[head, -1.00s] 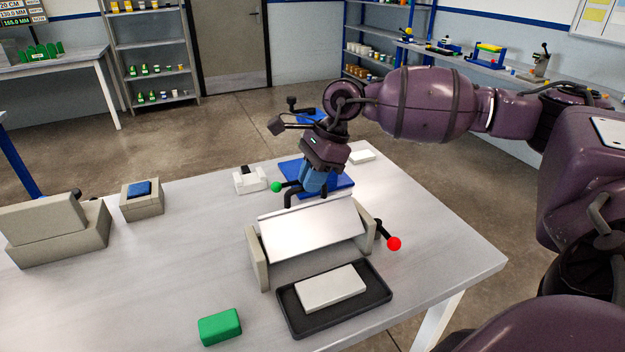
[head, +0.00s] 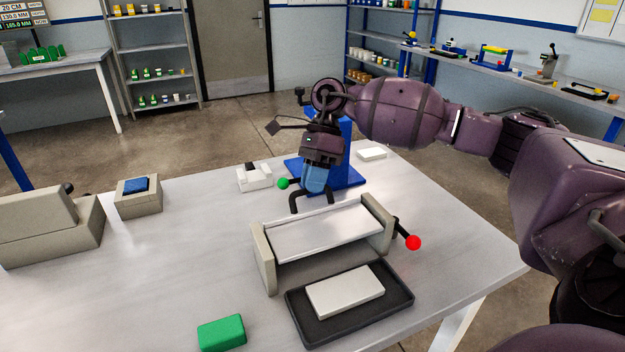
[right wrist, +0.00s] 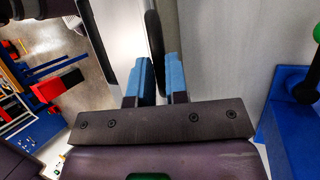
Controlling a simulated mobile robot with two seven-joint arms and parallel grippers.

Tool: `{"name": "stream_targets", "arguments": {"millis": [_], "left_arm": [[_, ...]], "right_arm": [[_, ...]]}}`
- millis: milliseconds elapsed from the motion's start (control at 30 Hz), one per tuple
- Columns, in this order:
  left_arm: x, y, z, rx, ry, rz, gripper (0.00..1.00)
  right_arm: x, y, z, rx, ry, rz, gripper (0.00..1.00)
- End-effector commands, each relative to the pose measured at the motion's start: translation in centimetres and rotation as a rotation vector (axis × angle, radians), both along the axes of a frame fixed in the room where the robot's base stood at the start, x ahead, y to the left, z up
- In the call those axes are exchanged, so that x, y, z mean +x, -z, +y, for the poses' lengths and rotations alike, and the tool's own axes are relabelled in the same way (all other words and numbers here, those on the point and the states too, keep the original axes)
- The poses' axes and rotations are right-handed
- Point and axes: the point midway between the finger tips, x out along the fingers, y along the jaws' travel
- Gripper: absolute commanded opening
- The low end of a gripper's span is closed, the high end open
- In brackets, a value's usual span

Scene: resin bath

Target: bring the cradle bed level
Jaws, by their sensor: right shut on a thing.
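The cradle has two beige end plates (head: 383,222) with a pale, shiny bed (head: 325,230) hung between them. The bed now looks close to flat; I cannot tell whether it is exactly level. A black lever with a red ball (head: 413,242) is at the cradle's right end. My left gripper is not in view.
A black tray (head: 401,299) with a white block (head: 345,291) lies in front of the cradle. A green block (head: 221,333) is at front left. Behind are a blue stand (head: 346,178), a green ball knob (head: 283,183) and a white fixture (head: 255,180). Table right of the cradle is clear.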

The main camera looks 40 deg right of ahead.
Motion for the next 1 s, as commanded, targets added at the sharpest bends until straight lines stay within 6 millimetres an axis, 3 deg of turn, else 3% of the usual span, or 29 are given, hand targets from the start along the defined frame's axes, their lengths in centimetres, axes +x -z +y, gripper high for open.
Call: {"name": "stream_targets", "arguments": {"millis": [433,467,633,1000], "left_arm": [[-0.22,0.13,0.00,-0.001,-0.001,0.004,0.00],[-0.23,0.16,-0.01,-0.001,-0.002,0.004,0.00],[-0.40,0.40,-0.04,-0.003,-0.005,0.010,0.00],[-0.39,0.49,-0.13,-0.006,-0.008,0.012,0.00]], "right_arm": [[0.31,0.52,-0.16,-0.002,0.008,-0.005,0.00],[0.32,0.53,-0.16,-0.002,0.008,-0.005,0.16],[0.28,0.48,-0.13,-0.001,0.007,-0.003,0.40],[0.37,-0.24,-0.36,-0.001,0.006,-0.005,0.40]]}}
